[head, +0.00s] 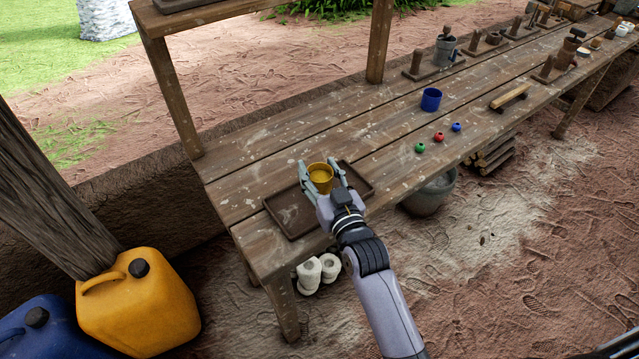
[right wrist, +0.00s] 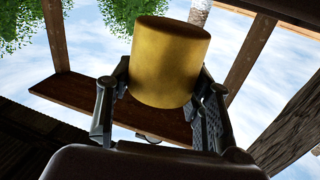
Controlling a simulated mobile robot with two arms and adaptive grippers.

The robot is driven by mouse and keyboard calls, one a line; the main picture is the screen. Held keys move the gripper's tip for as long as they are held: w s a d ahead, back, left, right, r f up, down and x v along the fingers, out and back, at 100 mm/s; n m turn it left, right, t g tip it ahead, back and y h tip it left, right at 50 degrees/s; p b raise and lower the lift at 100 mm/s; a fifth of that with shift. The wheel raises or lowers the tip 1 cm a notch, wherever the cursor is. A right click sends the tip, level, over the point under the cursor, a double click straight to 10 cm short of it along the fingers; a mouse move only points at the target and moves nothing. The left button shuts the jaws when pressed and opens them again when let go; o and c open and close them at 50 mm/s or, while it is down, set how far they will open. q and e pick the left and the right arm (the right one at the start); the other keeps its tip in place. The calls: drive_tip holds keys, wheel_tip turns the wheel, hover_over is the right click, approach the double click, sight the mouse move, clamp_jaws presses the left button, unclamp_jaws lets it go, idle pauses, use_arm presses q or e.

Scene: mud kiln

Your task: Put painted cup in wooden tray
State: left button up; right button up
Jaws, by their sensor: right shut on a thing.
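The painted cup is yellow (head: 320,176) and sits between the fingers of my right gripper (head: 322,172), which is shut on it. In the head view the cup appears over the wooden tray (head: 288,218), with its opening facing up. I cannot tell whether its base touches the tray. The tray is a dark, shallow rectangle at the near left end of the workbench, and its visible floor is bare. In the right wrist view the yellow cup (right wrist: 170,62) fills the space between both fingers. My left gripper is not in view.
A blue cup (head: 431,99) stands farther along the bench (head: 240,187). Green (head: 419,147), red (head: 438,136) and blue (head: 456,127) small balls lie near its front edge. A wooden brush-like tool (head: 509,97) lies to the right. A bench post (head: 168,85) rises behind the tray. Yellow (head: 138,305) and blue jerrycans stand lower left.

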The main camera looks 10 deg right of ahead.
sight(320, 181)
wheel_tip(320, 181, down, 3)
drive_tip(key=shift+f+b, duration=0.1)
drive_tip(key=shift+b, duration=0.85)
drive_tip(key=shift+w+f, duration=0.15)
drive_tip(key=shift+r, duration=0.2)
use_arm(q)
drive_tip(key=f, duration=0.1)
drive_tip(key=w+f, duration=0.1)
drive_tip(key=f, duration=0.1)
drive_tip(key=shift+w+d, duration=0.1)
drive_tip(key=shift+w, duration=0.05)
use_arm(e)
drive_tip(key=shift+f, duration=0.1)
drive_tip(key=o, duration=1.2)
drive_tip(key=shift+o, duration=0.2)
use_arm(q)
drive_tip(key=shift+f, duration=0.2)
use_arm(e)
drive_tip(key=s+d, duration=0.2)
drive_tip(key=s, duration=1)
